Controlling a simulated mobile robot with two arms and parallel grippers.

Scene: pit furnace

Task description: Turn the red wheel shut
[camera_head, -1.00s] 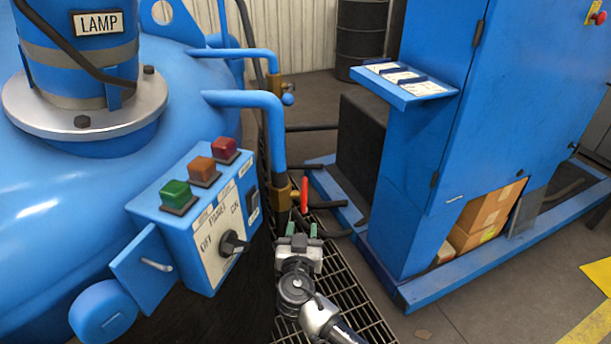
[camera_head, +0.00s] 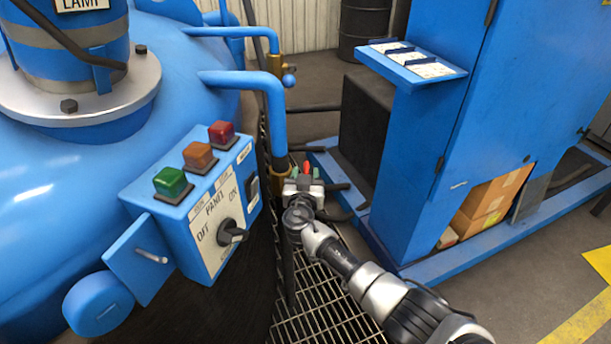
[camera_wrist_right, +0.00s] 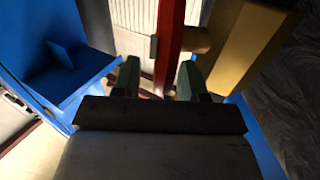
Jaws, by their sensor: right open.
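The red wheel (camera_head: 306,166) sits at the brass valve on the blue pipe. In the head view only its red top shows, as my right gripper hides the rest. In the right wrist view it shows as a narrow upright red bar (camera_wrist_right: 171,38), with the brass valve body (camera_wrist_right: 222,55) just right of it. My right gripper (camera_head: 305,173) is open, its green-padded fingers (camera_wrist_right: 158,80) on either side of the red bar. Whether they touch it I cannot tell. My left gripper is not in view.
A blue control box (camera_head: 205,215) with green, orange and red lamps and a black knob stands left of my right arm. A blue cabinet (camera_head: 480,120) with a low blue base frame stands on the right. Floor grating (camera_head: 325,300) lies below the arm.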

